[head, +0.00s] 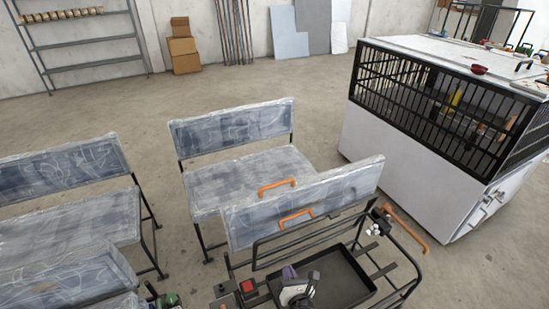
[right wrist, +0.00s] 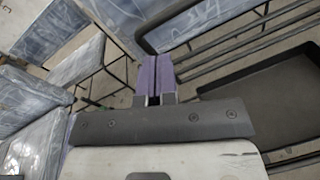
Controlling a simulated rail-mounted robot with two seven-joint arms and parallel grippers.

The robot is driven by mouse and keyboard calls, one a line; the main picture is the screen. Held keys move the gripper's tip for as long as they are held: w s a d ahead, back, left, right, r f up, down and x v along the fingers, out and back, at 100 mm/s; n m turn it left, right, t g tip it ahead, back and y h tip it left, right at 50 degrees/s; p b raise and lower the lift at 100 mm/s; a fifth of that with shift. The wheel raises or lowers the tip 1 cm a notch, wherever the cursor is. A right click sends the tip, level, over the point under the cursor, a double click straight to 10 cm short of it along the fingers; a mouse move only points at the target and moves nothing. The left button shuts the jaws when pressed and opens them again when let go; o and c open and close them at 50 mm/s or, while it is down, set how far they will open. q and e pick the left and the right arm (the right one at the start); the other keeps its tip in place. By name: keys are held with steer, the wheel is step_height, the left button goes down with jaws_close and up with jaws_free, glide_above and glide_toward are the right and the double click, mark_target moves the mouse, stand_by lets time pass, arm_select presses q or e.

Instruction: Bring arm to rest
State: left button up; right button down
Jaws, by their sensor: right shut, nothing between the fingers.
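My right gripper (head: 289,272) shows at the bottom centre of the head view, with purple fingers and a white body. It hangs over the left part of a black tray (head: 345,276) in a dark metal frame. In the right wrist view, the two purple fingers (right wrist: 157,73) lie side by side, shut and empty. The black tray (right wrist: 278,95) is on the right there, apart from the fingertips. My left gripper is in neither view.
Plastic-wrapped benches (head: 250,178) stand to the left and ahead. Orange handles (head: 277,187) stick up near the frame. A red button box (head: 248,287) sits left of the tray. A large white caged cabinet (head: 400,150) stands at right. Open floor (head: 110,110) lies behind the benches.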

steer(key=s+d+r+m+g+h, duration=0.3)
steer(key=r+m, duration=0.5)
steer(key=m, duration=0.6)
steer(key=s+d+r+m+g+h, duration=0.1)
steer(key=s+d+r+m+h, duration=0.15)
steer(key=r+m+h, duration=0.8)
steer(key=s+d+f+m+g+y, duration=0.2)
steer(key=s+d+m+y, duration=0.25)
steer(key=s, duration=0.55)
steer(key=s+d+f+m+g+y, duration=0.2)
steer(key=s+d+m+y, duration=0.25)
steer(key=s, duration=0.45)
steer(key=s+d+f+g, duration=0.1)
steer(key=s+f+g, duration=0.1)
steer(key=s+f, duration=0.45)
steer(key=s+d+f+g, duration=0.2)
steer(key=s+f, duration=0.2)
steer(key=s, duration=0.5)
step_height(320, 180, up, 36)
steer(key=p, duration=3.6)
steer(key=shift+a+r, duration=0.15)
steer(key=shift+a, duration=0.1)
